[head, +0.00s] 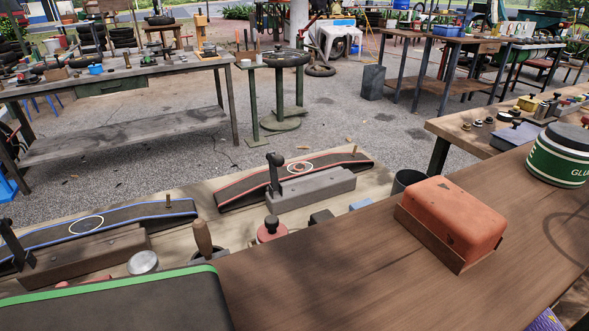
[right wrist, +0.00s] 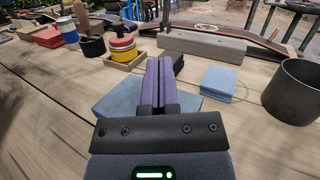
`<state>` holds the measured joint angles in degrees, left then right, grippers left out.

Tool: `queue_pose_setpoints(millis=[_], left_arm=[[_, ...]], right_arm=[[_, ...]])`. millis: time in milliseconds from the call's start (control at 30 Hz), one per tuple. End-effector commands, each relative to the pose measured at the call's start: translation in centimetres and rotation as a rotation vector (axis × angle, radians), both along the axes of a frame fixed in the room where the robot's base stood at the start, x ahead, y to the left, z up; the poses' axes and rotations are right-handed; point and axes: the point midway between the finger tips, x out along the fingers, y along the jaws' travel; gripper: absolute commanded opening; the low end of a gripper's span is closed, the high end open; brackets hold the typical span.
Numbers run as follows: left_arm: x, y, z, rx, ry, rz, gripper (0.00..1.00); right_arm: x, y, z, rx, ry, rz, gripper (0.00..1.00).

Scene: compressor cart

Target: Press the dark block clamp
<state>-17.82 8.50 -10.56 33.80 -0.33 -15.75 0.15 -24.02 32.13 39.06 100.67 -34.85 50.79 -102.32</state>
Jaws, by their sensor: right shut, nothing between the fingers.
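Two block clamps lie beside curved dark tracks in the head view. One has a brown-grey block (head: 90,262) with a dark upright lever at far left. The other has a grey block (head: 312,190) with a dark knobbed lever (head: 275,170) standing up, near the middle. A long grey block with a dark upright also shows at the top of the right wrist view (right wrist: 205,46). My right gripper (right wrist: 161,62) is shut and empty, its purple fingers over a blue-grey block (right wrist: 112,98); whether they touch it is unclear. My left gripper is not in view.
A light blue block (right wrist: 218,83) and a dark cup (right wrist: 298,92) stand right of my right gripper. Round pots, including a yellow-banded one (right wrist: 123,46), stand left. An orange box (head: 455,218) sits on the brown surface in front.

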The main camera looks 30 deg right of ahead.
Motion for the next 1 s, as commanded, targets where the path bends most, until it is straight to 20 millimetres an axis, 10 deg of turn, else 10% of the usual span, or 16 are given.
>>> queue_pose_setpoints(millis=[1000], left_arm=[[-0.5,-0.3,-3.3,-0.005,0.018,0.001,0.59]], right_arm=[[19.0,8.8,3.4,-0.001,-0.002,-0.001,0.00]])
